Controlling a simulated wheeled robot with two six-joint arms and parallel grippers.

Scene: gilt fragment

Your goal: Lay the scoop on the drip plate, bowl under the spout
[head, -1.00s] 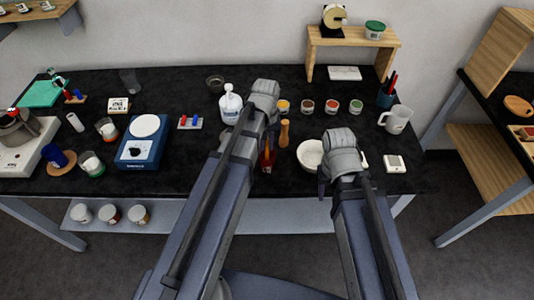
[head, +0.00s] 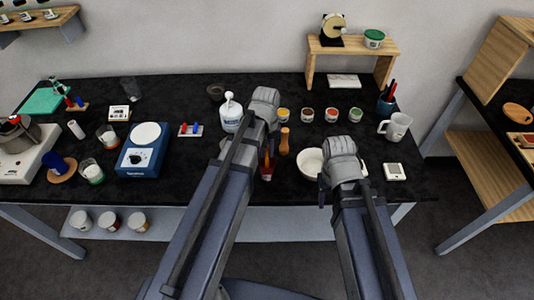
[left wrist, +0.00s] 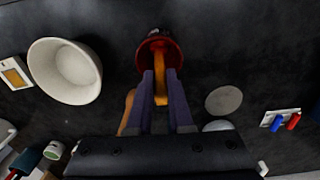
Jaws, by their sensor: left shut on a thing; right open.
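The scoop (left wrist: 174,50), a dark red bowl with an orange handle, is held by my left gripper (left wrist: 160,82), whose fingers are shut on the handle. In the head view the scoop (head: 267,172) shows as a small red-brown shape beside my left arm.
A white bowl (head: 309,163) stands between my arms, and it shows in the left wrist view (left wrist: 65,70). A wooden pestle-like piece (head: 285,141) stands close to the scoop. A red-and-blue rack (head: 190,131) and a blue scale (head: 143,155) are to the left. Small jars line the back.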

